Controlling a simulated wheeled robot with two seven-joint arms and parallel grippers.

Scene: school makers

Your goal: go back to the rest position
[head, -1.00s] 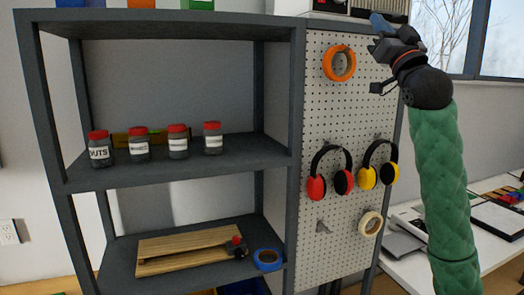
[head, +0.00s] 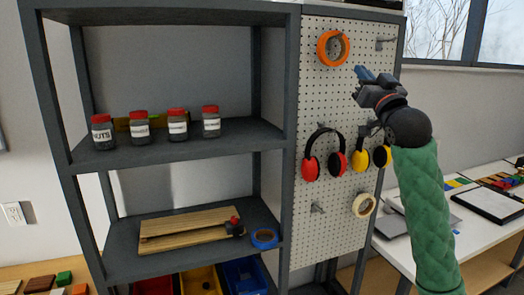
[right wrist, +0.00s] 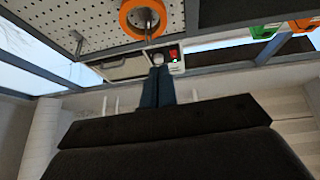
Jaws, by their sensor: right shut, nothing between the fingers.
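My right gripper (head: 364,74) is raised in front of the pegboard, its arm in a green sleeve coming up from the lower right. Its fingers are shut and empty. In the right wrist view the closed fingers (right wrist: 157,88) point toward the pegboard's upper part. The gripper is below and right of an orange tape roll (head: 333,48) on a peg and touches nothing that I can see. My left gripper is not in view.
The pegboard (head: 335,215) holds red earmuffs (head: 310,168), yellow earmuffs (head: 381,156) partly behind my arm, and a cream tape roll (head: 363,205). A grey shelf (head: 180,150) at left bears several jars. A white table (head: 455,225) stands at right.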

